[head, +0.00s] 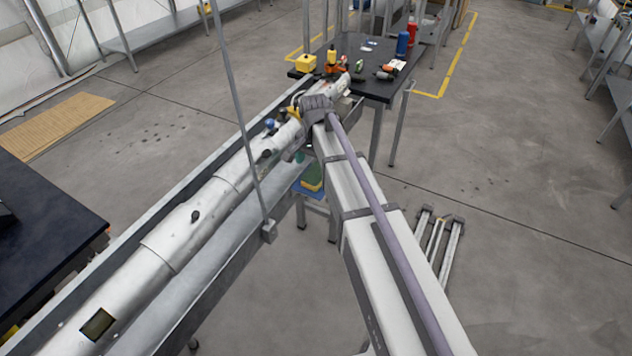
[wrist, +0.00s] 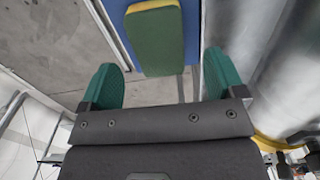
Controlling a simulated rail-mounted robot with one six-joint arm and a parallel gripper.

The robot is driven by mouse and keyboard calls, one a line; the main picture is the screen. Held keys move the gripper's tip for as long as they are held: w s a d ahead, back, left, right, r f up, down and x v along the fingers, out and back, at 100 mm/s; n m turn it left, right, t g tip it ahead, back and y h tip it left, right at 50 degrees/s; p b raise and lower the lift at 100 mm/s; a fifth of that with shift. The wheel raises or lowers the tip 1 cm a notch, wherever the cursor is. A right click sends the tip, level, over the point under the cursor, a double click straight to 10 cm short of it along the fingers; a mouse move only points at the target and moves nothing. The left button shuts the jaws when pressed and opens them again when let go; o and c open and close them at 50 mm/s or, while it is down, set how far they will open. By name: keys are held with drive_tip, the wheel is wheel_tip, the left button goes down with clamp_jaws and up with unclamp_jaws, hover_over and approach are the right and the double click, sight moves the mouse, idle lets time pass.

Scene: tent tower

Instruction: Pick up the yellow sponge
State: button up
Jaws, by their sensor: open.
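The sponge (wrist: 155,42) has a green scouring face and yellow edges. It lies on a blue surface (wrist: 193,28) at the top of the wrist view. In the head view the sponge (head: 312,178) shows small and partly covered, just below the metal rail. My gripper (wrist: 163,78) is open, with a teal finger on each side and nothing between them. The sponge is ahead of the fingertips, roughly centred between them and apart from them. In the head view my gripper is mostly hidden behind my arm.
A large silver cylinder (wrist: 275,75) runs close to the right finger. A black table (head: 350,50) at the back holds a yellow box (head: 305,63), a blue can (head: 402,44) and a red bottle (head: 411,33). Open floor (head: 520,200) lies to the right.

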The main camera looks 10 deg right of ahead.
sight(315, 172)
wheel_tip(315, 172, down, 5)
drive_tip(key=b, duration=0.4)
drive_tip(key=shift+f, duration=0.1)
drive_tip(key=shift+s+r, duration=0.1)
drive_tip(key=shift+r, duration=0.2)
drive_tip(key=c, duration=1)
wheel_tip(315, 172, up, 10)
drive_tip(key=p, duration=1)
drive_tip(key=shift+r, duration=0.1)
drive_tip(key=shift+d, duration=0.1)
